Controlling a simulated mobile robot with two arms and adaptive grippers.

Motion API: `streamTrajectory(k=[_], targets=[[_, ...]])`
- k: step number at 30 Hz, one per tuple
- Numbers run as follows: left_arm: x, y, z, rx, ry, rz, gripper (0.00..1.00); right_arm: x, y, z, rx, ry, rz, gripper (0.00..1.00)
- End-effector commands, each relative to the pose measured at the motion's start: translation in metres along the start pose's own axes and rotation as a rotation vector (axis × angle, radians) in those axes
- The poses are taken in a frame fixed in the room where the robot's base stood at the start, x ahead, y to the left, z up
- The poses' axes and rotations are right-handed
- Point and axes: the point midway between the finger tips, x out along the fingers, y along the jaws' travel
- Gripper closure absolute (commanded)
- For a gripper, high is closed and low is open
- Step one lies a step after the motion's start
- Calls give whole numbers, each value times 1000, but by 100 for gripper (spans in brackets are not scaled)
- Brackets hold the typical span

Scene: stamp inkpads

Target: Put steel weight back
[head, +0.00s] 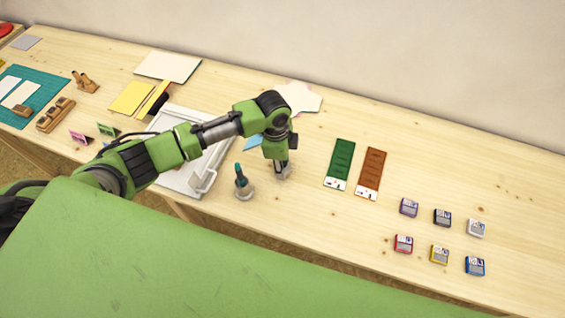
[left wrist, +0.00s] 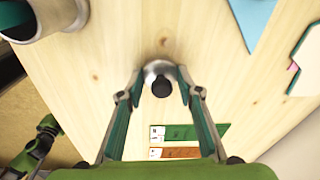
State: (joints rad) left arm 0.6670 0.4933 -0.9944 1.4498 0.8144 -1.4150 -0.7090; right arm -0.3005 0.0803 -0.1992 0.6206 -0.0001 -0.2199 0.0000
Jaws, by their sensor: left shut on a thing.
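The steel weight (left wrist: 160,72) is a round silver piece with a black knob, seen between my left gripper's fingers in the left wrist view. My left gripper (left wrist: 161,88) is shut on it. In the head view my left gripper (head: 281,168) points down over the table right of the white tray, and the silver weight (head: 284,176) shows only partly at its fingertips. I cannot tell whether the weight touches the table.
A teal-handled tool in a round grey holder (head: 243,192) stands just left of my gripper. A white tray (head: 205,182) lies behind my left arm. Green (head: 341,163) and brown (head: 372,172) strips and several inkpads (head: 440,254) lie right. Bare wood surrounds the gripper's right side.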

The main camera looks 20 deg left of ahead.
Motion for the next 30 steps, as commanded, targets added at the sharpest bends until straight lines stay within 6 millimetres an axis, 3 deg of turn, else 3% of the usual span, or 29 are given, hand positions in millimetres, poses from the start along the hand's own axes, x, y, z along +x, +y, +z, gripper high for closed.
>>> streamTrajectory(k=[6,7,9,22,30], targets=[[3,0,0,0,1,0,100,1,-6,-1,0,2,-7,60],[3,0,0,0,1,0,62,1,-6,-2,0,2,-7,60],[3,0,0,0,1,0,50,1,-6,-2,0,2,-7,60],[-6,-1,0,0,1,-2,50,0,-1,0,-2,0,-1,60],[-58,-1,0,1,2,-4,50,4,2,0,-1,0,2,60]])
